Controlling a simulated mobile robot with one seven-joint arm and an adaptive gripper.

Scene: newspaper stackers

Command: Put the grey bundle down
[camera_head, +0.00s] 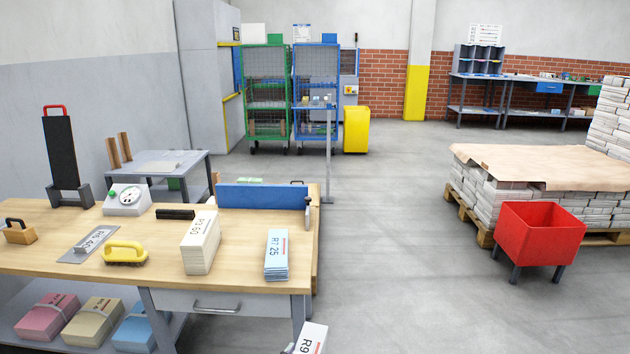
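A pale grey-white bundle (311,338) with a label starting "R9" shows at the bottom edge, in front of the table's right leg; its lower part is cut off. A small dark piece of my gripper (289,348) shows against its left side, and the bundle appears held there; the other finger is out of view. On the wooden table (120,259) stand a cream bundle (201,242) marked "R3 60" and, to its right, a light blue bundle (277,256) marked "R7 25". Bare wood shows between these two.
The table also holds a yellow-handled tool (124,252), a round-dial device (127,199), a black upright stand (61,152) and a blue board (262,196) along its back. Pink, cream and blue bundles lie on the lower shelf. A red bin (540,236) stands right; floor between is clear.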

